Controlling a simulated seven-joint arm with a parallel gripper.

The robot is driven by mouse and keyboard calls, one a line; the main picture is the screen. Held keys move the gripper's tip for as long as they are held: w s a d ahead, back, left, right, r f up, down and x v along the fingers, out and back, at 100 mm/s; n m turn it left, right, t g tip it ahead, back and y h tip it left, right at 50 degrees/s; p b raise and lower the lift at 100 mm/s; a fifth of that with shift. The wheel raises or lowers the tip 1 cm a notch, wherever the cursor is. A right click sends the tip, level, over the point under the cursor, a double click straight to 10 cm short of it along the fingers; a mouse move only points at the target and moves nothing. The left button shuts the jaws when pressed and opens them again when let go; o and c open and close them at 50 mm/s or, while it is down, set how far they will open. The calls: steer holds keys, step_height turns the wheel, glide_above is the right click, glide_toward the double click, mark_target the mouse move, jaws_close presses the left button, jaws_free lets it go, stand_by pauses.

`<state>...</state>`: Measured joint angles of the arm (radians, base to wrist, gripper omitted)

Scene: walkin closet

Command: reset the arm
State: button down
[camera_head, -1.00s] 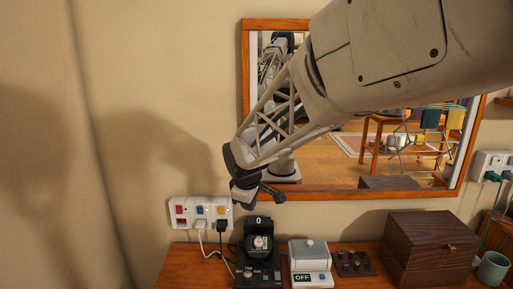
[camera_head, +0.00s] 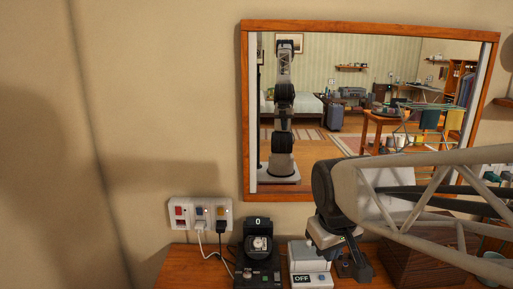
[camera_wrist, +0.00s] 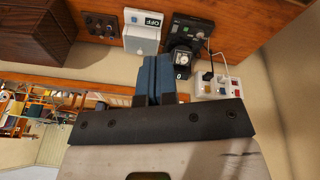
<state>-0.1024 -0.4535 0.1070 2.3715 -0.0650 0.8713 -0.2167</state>
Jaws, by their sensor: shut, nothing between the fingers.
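My gripper (camera_head: 360,268) is low at the right in the head view, in front of the wooden counter, partly covering a pale box and a small dark knob panel. In the wrist view, my gripper's two blue-grey fingers (camera_wrist: 154,62) are pressed together with nothing between them. They point toward the counter items. My arm comes in from the right edge in the head view.
The counter (camera_head: 180,268) holds a black device reading 0 (camera_head: 258,268), a pale box labelled OFF (camera_head: 303,279) and a brown wooden box (camera_head: 420,262). A socket panel (camera_head: 200,212) and a mirror (camera_head: 370,24) are on the wall. Space left of the sockets looks free.

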steer(key=s+d+f+m, duration=0.2)
steer(key=s+d+m, duration=0.1)
steer(key=s, duration=0.8)
steer(key=shift+d+m, duration=0.35)
steer(key=shift+m, duration=0.25)
steer(key=c, duration=1.8)
jaws_free()
